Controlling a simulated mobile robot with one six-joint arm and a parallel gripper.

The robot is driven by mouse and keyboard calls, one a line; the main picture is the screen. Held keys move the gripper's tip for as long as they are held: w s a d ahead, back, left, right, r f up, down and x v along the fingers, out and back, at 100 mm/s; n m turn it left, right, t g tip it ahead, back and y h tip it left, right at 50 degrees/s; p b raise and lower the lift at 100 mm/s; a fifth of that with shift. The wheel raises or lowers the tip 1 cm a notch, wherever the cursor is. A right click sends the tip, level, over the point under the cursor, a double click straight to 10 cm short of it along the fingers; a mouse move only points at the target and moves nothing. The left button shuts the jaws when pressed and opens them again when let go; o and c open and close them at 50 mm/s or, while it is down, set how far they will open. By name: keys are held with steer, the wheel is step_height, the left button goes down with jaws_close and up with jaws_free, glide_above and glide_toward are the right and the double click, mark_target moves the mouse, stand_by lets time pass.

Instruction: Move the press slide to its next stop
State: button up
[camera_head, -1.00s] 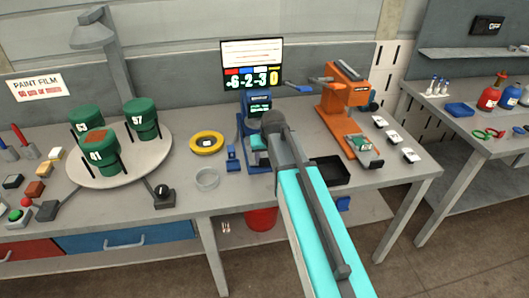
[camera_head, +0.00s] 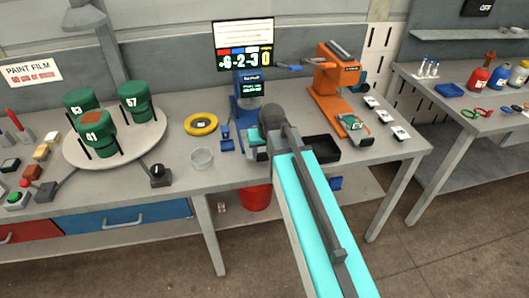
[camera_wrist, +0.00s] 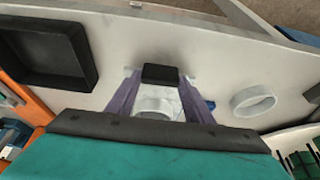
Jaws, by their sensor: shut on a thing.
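My gripper (camera_wrist: 160,80) points down over the bench in the wrist view. Its two purple fingers flank a small black block (camera_wrist: 160,73), which appears to be gripped at their tips. A whitish ring (camera_wrist: 154,105) shows between the fingers, nearer the camera; I cannot tell whether it touches them. In the head view my own teal arm largely hides the gripper, just in front of the blue machine (camera_head: 249,90). The orange press (camera_head: 330,85) stands to the right, apart from my arm, with a small green piece (camera_head: 350,122) on its base. I cannot make out a press slide for certain.
A black tray (camera_head: 318,149) lies right of my arm. A round table (camera_head: 150,149) with green canisters stands farther left. Several small white tags (camera_head: 385,115) line the bench's right side.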

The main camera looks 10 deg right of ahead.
steer(key=shift+s+f, duration=0.1)
steer(key=shift+s, duration=0.1)
steer(key=o, duration=1.5)
steer(key=shift+s, duration=0.15)
steer(key=shift+r, duration=0.25)
steer(key=b+v, duration=0.2)
steer(key=v, duration=1.1)
steer(key=shift+r+b, duration=0.2)
steer(key=shift+b, duration=0.1)
